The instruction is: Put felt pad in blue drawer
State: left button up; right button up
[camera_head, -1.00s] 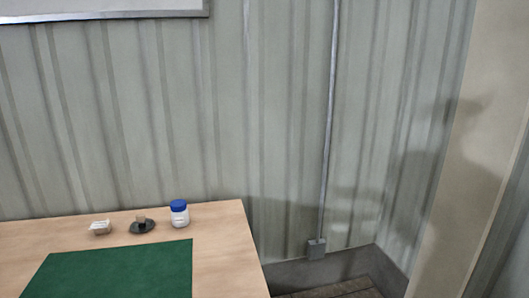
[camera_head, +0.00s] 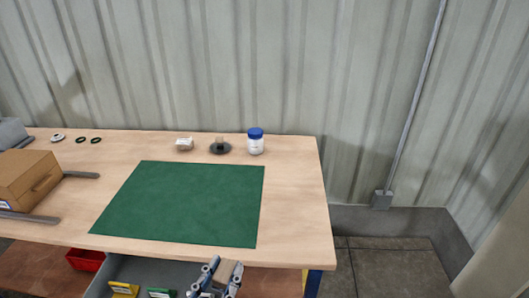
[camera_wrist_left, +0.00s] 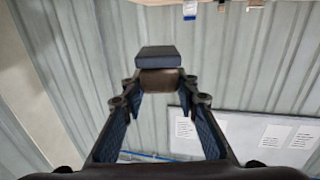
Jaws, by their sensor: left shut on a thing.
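My left gripper (camera_head: 215,280) is at the bottom edge of the head view, in front of the bench. It is shut on a small block with a tan part (camera_head: 229,271), apparently the felt pad. In the left wrist view the fingertips (camera_wrist_left: 158,88) pinch its brown part, and a dark grey slab (camera_wrist_left: 158,57) sits beyond them. A grey open drawer or tray (camera_head: 145,270) shows under the bench top, left of the gripper; its front is cut off. I cannot make out a blue drawer front. My right gripper is not in view.
A green mat (camera_head: 180,204) lies on the wooden bench (camera_head: 295,205). Behind it stand a blue-lidded jar (camera_head: 256,142), a dark dish (camera_head: 220,149) and a small pack (camera_head: 185,144). A cardboard box (camera_head: 27,180) is left. Below are red (camera_head: 86,260), yellow (camera_head: 124,290) and green (camera_head: 161,293) containers.

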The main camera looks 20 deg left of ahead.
pick_arm(q)
jog(key=w+a+f+n+y, duration=0.2)
jog(key=w+a+f+y, duration=0.2)
jog(key=w+a, duration=0.6)
jog(key=a, duration=0.5)
jog(key=shift+a+f+n+g, duration=0.25)
jog(key=shift+f+n+g, duration=0.05)
jog(key=shift+f+n, duration=0.1)
jog(key=w+f, duration=0.1)
jog(key=w, duration=0.2)
jog(key=w+a+f, duration=0.1)
jog(key=w+f, duration=0.1)
jog(key=w, duration=0.2)
jog(key=w+a+f, duration=0.1)
jog(key=w+f, duration=0.1)
jog(key=w, duration=0.1)
jog(key=shift+w+a+f, duration=0.15)
jog(key=shift+a, duration=0.05)
jog(key=shift+w+a+f, duration=0.2)
jog(key=shift+w+f, duration=0.35)
jog(key=shift+w, duration=0.35)
jog(key=shift+w+a+f, duration=0.2)
jog(key=shift+w+f, duration=0.35)
jog(key=shift+w, duration=0.3)
jog(key=shift+f, duration=0.1)
